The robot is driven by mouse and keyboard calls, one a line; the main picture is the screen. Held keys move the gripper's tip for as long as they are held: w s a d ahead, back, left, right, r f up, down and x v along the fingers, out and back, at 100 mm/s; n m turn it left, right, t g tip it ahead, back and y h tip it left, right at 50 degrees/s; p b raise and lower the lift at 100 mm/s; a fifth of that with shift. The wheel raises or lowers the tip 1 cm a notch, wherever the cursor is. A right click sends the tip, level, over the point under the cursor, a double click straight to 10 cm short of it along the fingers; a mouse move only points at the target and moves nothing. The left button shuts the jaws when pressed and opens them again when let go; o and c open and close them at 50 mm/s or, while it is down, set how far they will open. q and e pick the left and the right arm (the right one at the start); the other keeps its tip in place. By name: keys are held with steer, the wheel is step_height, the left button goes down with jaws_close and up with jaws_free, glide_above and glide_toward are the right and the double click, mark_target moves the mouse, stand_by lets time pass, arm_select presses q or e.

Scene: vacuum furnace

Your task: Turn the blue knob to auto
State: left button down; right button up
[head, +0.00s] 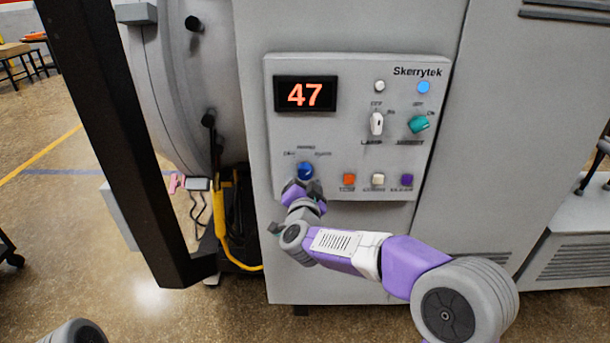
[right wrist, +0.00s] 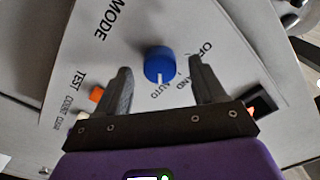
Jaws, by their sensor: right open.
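The blue knob (head: 305,170) is at the lower left of the grey control panel (head: 345,188). In the right wrist view the knob (right wrist: 157,62) shows a white pointer line facing the bottom of the picture, toward the AUTO lettering; OFF is to its right, with a partly hidden label between. My right gripper (head: 303,188) is just below the knob in the head view. In the right wrist view it (right wrist: 160,75) is open and empty, its fingers to either side of the knob with a gap on each side. My left gripper is out of view.
An orange button (head: 348,179), a white button (head: 377,180) and a purple button (head: 406,181) lie right of the knob. A white switch (head: 376,124) and a teal knob (head: 419,124) are higher up. The display (head: 305,94) reads 47. A yellow cable (head: 226,225) hangs left.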

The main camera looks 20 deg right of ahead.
steer(key=v, duration=0.5)
steer(key=shift+s, duration=0.1)
steer(key=s+a+f+n+g+y+p, duration=0.1)
steer(key=s+f+n+g+y, duration=0.15)
steer(key=f, duration=0.75)
steer(key=s+a+f+n+g+y+p, duration=0.1)
steer(key=s+f+n+g+y, duration=0.15)
steer(key=f, duration=0.75)
steer(key=s+a+f+n+g+y+p, duration=0.1)
steer(key=s+a+f+g+p, duration=0.15)
steer(key=f, duration=0.85)
steer(key=s+f+n+g+y, duration=0.1)
steer(key=s+f+g, duration=0.2)
steer(key=s, duration=0.4)
steer(key=s+a+f+g+y, duration=0.1)
steer(key=s+f+g, duration=0.2)
steer(key=s+f, duration=0.2)
steer(key=s+a+f+n+g+y+p, duration=0.1)
steer(key=s+f+g, duration=0.2)
steer(key=s, duration=0.8)
step_height(320, 180, down, 2)
steer(key=shift+f+n, duration=0.1)
steer(key=shift+n, duration=0.2)
